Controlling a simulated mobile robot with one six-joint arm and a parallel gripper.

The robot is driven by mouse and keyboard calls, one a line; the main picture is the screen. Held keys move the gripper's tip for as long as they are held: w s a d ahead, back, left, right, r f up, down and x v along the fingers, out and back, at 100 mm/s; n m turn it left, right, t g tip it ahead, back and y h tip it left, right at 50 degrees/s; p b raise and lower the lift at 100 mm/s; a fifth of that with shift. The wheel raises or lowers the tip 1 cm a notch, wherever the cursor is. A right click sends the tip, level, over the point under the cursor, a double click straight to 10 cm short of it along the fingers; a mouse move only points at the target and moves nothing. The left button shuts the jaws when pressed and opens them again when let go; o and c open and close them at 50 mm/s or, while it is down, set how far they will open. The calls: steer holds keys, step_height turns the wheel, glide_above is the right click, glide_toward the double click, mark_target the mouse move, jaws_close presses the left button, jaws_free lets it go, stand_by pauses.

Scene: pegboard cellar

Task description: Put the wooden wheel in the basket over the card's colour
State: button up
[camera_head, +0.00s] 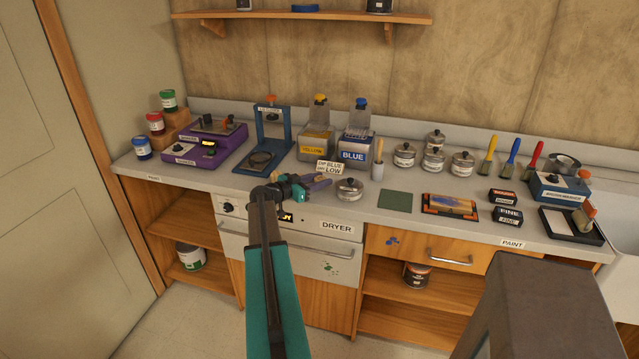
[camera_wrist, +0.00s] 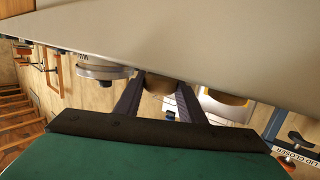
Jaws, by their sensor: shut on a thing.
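My gripper (camera_head: 316,183) is low over the counter's front edge, left of a lidded silver tin (camera_head: 347,189). In the wrist view its fingers (camera_wrist: 160,84) are on either side of a small brown rounded thing, partly hidden; I cannot tell for sure that it is the wooden wheel. No other wooden wheel is clear to see. I see no thing that is plainly a basket.
A blue press (camera_head: 270,140) and purple stand (camera_head: 205,145) are at left. A green mat (camera_head: 395,201) lies bare at the front. A drawer (camera_head: 425,247) is below.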

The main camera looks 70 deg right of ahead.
steer(key=shift+f+b, duration=0.6)
steer(key=shift+f, duration=0.25)
steer(key=shift+f+b, duration=0.2)
steer(key=shift+b, duration=0.25)
steer(key=o, duration=1)
steer(key=shift+r+p, duration=0.15)
steer(key=shift+p, duration=1.3)
steer(key=shift+w+a+b, duration=0.3)
steer(key=shift+a+b, duration=0.05)
steer(key=shift+a, duration=0.15)
steer(key=shift+w+a+b, duration=0.35)
steer(key=shift+a+b, duration=0.05)
steer(key=shift+a, duration=0.25)
steer(key=b+v, duration=0.3)
steer(key=v, duration=0.8)
steer(key=shift+w+r+b, duration=0.1)
steer(key=shift+w+b, duration=0.05)
steer(key=shift+b, duration=0.25)
